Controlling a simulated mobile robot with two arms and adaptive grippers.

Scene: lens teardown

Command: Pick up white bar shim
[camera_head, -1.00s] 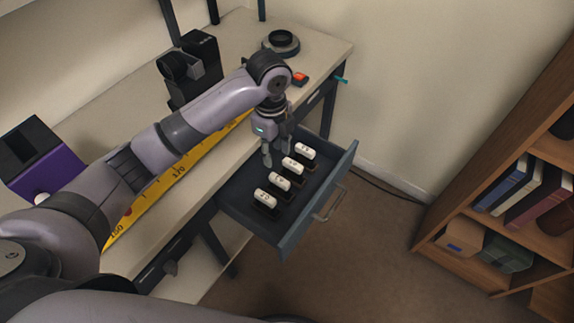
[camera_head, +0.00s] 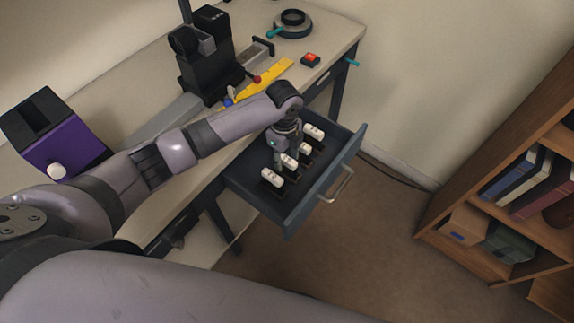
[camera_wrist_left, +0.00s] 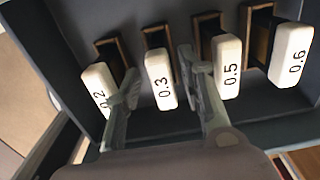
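Several white bar shims stand in a row of dark slots in the open drawer (camera_head: 318,189). In the left wrist view they read 0.2 (camera_wrist_left: 98,88), 0.3 (camera_wrist_left: 160,80), 0.5 (camera_wrist_left: 227,66) and 0.6 (camera_wrist_left: 291,56). My left gripper (camera_wrist_left: 160,68) is open, with one finger on each side of the 0.3 shim. Whether the fingers touch it I cannot tell. In the head view my left gripper (camera_head: 281,158) reaches down into the drawer among the shims and partly hides one. The nearest shim (camera_head: 272,178) shows clearly, as does the farthest (camera_head: 313,131). My right gripper is out of view.
A bookcase (camera_head: 480,190) stands at the right. Floor (camera_head: 370,230) is clear beyond the drawer.

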